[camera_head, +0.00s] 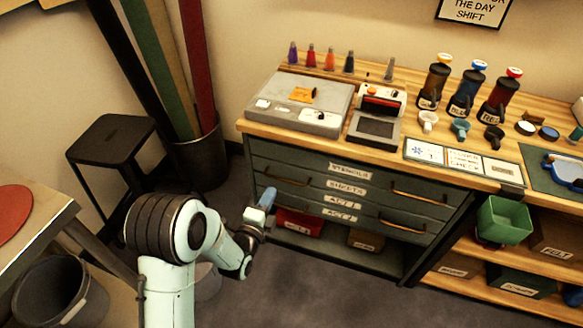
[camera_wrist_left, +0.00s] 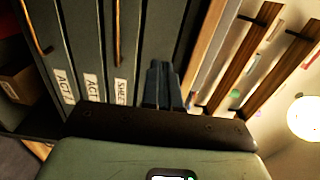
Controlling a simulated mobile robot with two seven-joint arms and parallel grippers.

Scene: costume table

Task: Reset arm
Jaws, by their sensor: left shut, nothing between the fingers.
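My left arm stands in the lower left of the head view, pale mint with a dark ribbed shoulder joint. My left gripper (camera_head: 267,198) is in front of the dark green drawer cabinet (camera_head: 350,192), below its wooden top. In the left wrist view the fingers of my left gripper (camera_wrist_left: 161,82) are together and empty, with the labelled drawer fronts (camera_wrist_left: 95,50) beyond them. I cannot tell the exact gap between the fingers and the drawers. My right arm and gripper do not show.
The wooden worktop (camera_head: 262,127) holds a grey board, bottles, small cups and cards. A green bin (camera_head: 503,220) hangs at the cabinet's right. A black stool (camera_head: 110,140), a bin of fabric rolls (camera_head: 200,155) and a dark bucket (camera_head: 55,290) stand left. The floor in front is clear.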

